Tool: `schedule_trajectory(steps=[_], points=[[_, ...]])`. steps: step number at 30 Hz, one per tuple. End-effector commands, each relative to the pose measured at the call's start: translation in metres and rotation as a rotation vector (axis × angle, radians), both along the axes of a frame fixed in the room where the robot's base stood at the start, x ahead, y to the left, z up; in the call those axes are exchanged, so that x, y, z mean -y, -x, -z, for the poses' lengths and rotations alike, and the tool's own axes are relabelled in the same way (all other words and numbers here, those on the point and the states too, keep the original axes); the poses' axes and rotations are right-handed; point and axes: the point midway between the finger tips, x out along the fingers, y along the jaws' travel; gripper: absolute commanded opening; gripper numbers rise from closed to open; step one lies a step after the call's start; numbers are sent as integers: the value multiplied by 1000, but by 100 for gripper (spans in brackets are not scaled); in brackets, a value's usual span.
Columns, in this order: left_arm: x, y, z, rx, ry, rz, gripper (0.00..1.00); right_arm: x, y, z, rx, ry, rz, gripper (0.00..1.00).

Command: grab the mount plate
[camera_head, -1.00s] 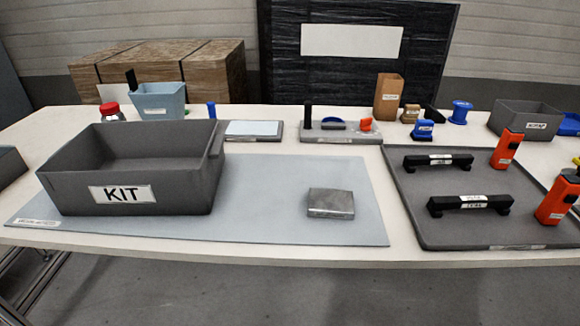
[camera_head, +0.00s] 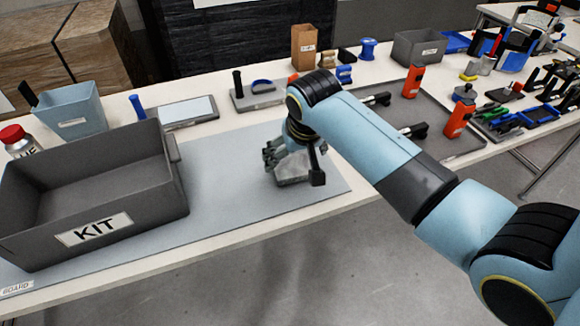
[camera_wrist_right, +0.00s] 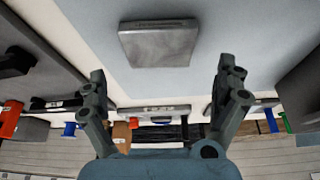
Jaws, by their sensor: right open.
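The mount plate, a grey metallic slab (camera_head: 294,169), lies flat on the pale grey-blue board (camera_head: 235,195), right of the KIT bin. My right gripper (camera_head: 287,155) is over it in the head view and hides part of it. In the right wrist view the plate (camera_wrist_right: 158,46) lies beyond the fingertips, centred between the two spread fingers of my right gripper (camera_wrist_right: 165,74). That gripper is open, with nothing between its fingers. The exact gap to the plate is hard to tell. My left gripper is not in view.
The grey KIT bin (camera_head: 90,195) stands at the left on the board. A dark tray (camera_head: 455,143) with black handles and orange items lies to the right, partly behind my right arm. A blue bin (camera_head: 72,112) and small parts line the back. Bare board surrounds the plate.

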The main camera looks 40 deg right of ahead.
Motion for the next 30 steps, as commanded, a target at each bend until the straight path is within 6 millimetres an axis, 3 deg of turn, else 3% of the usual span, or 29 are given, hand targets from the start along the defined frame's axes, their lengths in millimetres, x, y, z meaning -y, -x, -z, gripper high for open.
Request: schedule_trajectory(steps=[13,22,30], points=[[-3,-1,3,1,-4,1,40,9,-19,50,-2,-2,0,100],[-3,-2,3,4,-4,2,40,10,-21,55,0,-1,-1,100],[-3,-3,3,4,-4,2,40,10,-21,55,0,-1,-1,66]])
